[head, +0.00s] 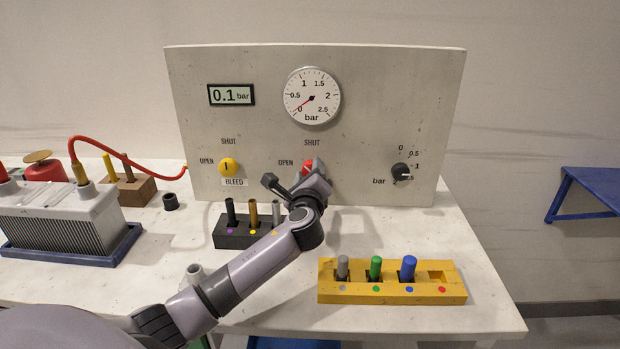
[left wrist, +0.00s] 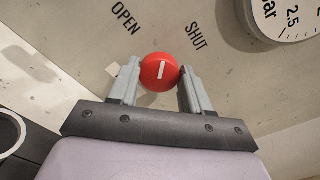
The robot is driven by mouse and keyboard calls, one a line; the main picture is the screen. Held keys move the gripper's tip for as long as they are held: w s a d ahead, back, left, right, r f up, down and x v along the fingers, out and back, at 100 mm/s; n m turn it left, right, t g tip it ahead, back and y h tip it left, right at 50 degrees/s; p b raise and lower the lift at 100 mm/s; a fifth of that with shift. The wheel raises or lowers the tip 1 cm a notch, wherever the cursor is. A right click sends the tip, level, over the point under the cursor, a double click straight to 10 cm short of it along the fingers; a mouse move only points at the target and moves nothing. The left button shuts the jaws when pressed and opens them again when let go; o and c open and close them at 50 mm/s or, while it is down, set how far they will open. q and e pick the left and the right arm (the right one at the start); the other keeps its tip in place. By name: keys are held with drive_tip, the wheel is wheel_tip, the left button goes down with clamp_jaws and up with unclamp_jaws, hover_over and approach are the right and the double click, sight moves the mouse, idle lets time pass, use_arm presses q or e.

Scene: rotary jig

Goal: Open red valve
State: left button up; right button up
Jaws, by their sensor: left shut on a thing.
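The red valve (head: 308,166) is a round knob on the upright grey panel (head: 400,120), below the dial gauge. My left gripper (head: 314,178) reaches it from the front and partly hides it in the head view. In the left wrist view the red valve (left wrist: 160,72) sits between the two fingers of my left gripper (left wrist: 159,84), which is shut on it. My right gripper is not in view.
A yellow BLEED valve (head: 228,167) and a black knob (head: 401,171) flank the red valve. The gauge (head: 312,96) and display (head: 231,95) read low, the display 0.1 bar. A dark peg block (head: 226,239) and a yellow peg block (head: 390,293) stand in front.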

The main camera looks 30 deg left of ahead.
use_arm(q)
drive_tip(key=n+b, duration=0.4)
drive_tip(key=n, duration=0.5)
drive_tip(key=shift+a+f, duration=0.1)
drive_tip(key=shift+f, duration=0.05)
idle(0.4)
drive_tip(key=o, duration=1)
